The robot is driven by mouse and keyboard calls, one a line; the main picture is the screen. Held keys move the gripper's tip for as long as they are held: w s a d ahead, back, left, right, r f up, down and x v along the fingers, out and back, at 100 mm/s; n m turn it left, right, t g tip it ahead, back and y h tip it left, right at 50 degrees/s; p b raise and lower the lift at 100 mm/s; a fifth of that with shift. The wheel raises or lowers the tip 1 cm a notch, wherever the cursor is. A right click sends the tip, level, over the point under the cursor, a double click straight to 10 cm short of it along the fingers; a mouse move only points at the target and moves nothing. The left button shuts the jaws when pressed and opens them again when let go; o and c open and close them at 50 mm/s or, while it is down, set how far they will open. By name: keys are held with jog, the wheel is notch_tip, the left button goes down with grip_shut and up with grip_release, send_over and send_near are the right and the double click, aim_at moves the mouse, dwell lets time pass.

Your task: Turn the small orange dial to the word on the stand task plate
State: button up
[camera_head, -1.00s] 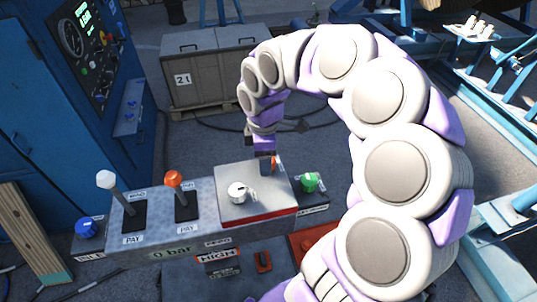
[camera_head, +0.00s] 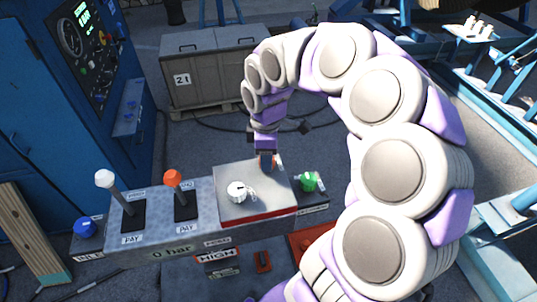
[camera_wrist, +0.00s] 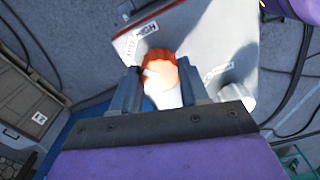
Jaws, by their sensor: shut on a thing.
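The small orange dial (camera_wrist: 160,68) shows in the wrist view, with a pale mark on its face. It is on the light grey box top (camera_head: 225,180), at the far right part of that top in the head view, where my gripper mostly hides it. My gripper (camera_wrist: 158,85) points down, its two fingers on either side of the dial and shut on it. A label reading HIGH (camera_wrist: 146,28) lies above the dial in the wrist view. A dark plate reading HIGH (camera_head: 219,256) stands low at the front of the console in the head view.
A larger white knob (camera_head: 237,191) sits near the dial. A green knob (camera_head: 308,182) is to the right, and orange-topped (camera_head: 173,179) and white-topped (camera_head: 104,180) levers to the left. A blue cabinet (camera_head: 50,120) stands at the left.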

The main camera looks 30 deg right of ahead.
jog(key=m+b, duration=0.1)
jog(key=m, duration=0.3)
jog(key=shift+d, duration=0.1)
jog(key=shift+r+m+b, duration=0.1)
jog(key=shift+m+b, duration=0.3)
jog(key=shift+m, duration=1.5)
jog(key=o, duration=1.1)
jog(key=shift+w, duration=0.1)
jog(key=shift+c, duration=0.2)
notch_tip(320, 180, up, 17)
jog(key=shift+r+p, duration=0.15)
jog(key=shift+p, duration=0.25)
jog(key=shift+d, duration=0.1)
